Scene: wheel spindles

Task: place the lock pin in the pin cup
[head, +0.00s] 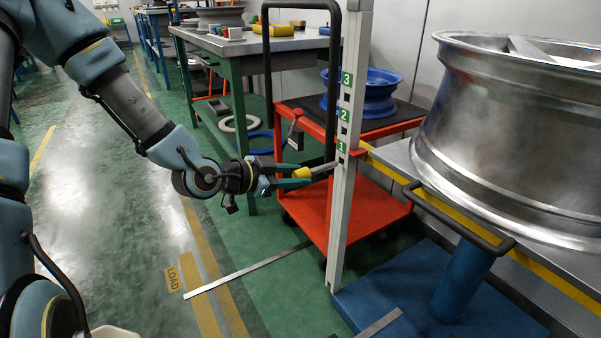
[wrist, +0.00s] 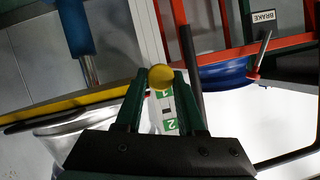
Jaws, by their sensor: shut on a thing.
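The lock pin has a yellow head and a silver shaft (head: 323,168). My gripper (head: 300,178) is shut on its head, which shows as a yellow disc (wrist: 160,76) between the fingertips in the wrist view. The shaft points right at the grey upright post (head: 352,60), near the label 1. Its tip meets the post's outline; I cannot tell whether it sits in a hole or just touches or overlaps the post. The post has green labels 1, 2, 3 and dark square holes. I cannot make out the pin cup in either view.
A red cart (head: 325,215) with a blue rim (head: 372,92) stands behind the post. A large silver wheel (head: 515,130) is at right, above a blue base (head: 425,290). A green workbench (head: 265,42) is behind. The floor at left is clear.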

